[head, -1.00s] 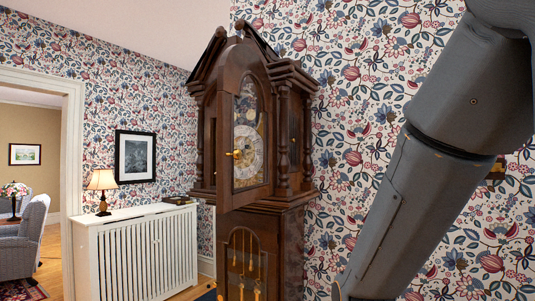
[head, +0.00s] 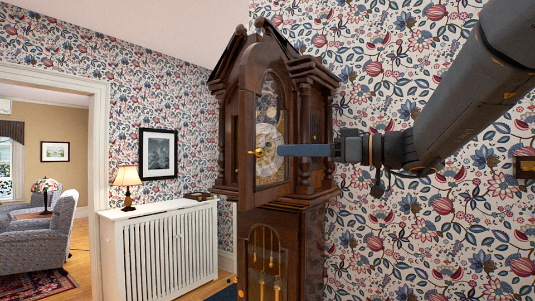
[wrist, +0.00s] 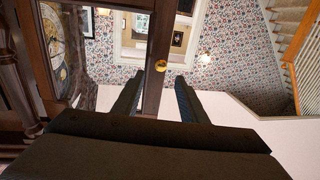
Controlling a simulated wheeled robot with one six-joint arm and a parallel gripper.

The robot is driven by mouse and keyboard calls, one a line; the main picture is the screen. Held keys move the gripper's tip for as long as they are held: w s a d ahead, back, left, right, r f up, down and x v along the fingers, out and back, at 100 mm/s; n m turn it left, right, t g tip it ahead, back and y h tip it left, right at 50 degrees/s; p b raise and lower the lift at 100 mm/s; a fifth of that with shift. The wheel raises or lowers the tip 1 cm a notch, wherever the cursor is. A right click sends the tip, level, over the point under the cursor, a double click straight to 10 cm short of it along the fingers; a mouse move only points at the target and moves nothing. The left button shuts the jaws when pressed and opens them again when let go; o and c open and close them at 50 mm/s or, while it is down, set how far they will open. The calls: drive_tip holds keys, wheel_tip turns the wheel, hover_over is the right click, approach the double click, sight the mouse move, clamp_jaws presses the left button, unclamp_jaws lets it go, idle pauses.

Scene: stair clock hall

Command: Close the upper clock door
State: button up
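The tall dark wooden clock (head: 310,85) stands against the papered wall. Its upper glazed door (head: 246,175) stands out from the case, ajar, with a brass knob (head: 258,152) on its frame. The pale dial (head: 268,138) shows behind it. My gripper (head: 282,150) reaches in from the right, its tip close to the knob. In the wrist view my gripper (wrist: 157,90) has its fingers spread, one each side of the door's wooden frame (wrist: 155,95). The knob (wrist: 161,66) shows just beyond the fingertips. I cannot tell whether either finger touches the wood.
A white radiator cover (head: 165,245) with a lamp (head: 127,180) stands left of the clock. A doorway (head: 98,130) opens to a room with grey armchairs (head: 45,238). A staircase banister (wrist: 298,60) shows at the right of the wrist view.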

sight(262, 150)
drive_tip(key=p+x, duration=0.3)
drive_tip(key=x, duration=0.3)
drive_tip(key=shift+r, duration=0.1)
drive_tip(key=shift+w+a, duration=0.3)
drive_tip(key=shift+a, duration=0.3)
clamp_jaws()
